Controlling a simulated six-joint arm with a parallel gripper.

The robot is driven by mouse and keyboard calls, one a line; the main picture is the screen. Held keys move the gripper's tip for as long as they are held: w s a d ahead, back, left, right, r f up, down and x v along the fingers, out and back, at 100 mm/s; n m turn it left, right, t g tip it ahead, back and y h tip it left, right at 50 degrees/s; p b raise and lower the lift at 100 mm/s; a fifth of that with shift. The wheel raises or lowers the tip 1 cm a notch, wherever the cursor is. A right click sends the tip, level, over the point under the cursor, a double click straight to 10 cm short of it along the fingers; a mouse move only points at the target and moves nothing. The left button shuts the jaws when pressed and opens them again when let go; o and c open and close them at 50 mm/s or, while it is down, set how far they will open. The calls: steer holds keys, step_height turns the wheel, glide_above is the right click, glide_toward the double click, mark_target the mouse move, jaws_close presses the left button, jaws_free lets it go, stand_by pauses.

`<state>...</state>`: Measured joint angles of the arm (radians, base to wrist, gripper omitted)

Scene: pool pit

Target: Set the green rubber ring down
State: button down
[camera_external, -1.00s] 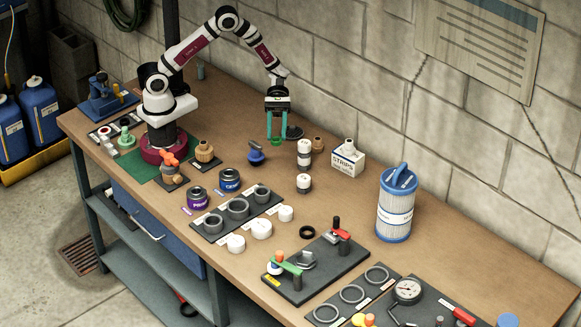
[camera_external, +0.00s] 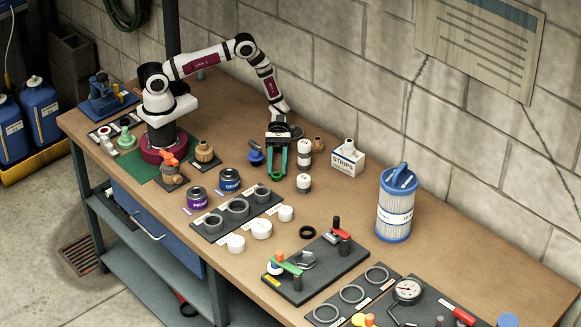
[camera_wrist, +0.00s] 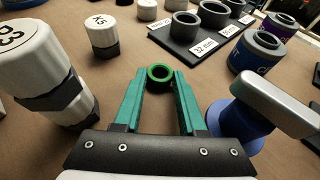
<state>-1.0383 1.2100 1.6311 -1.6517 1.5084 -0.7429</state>
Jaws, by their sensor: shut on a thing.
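The green rubber ring (camera_wrist: 160,73) is between the fingertips of my gripper (camera_wrist: 161,78) in the wrist view, with its opening facing up. My gripper (camera_external: 276,176) is shut on it, with teal fingers on either side. In the external view the fingers reach down near the bench, right of the blue tin and left of the white-and-black fittings.
White-and-black fittings (camera_external: 304,183) stand to the right of my gripper. A black board with grey rings (camera_external: 238,210) lies in front. A black ring (camera_external: 307,232) lies on bare bench (camera_external: 340,215) farther right.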

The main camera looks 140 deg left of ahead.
steer(key=shift+f, duration=0.15)
steer(key=c, duration=0.8)
jaws_free()
steer(key=shift+o, duration=0.2)
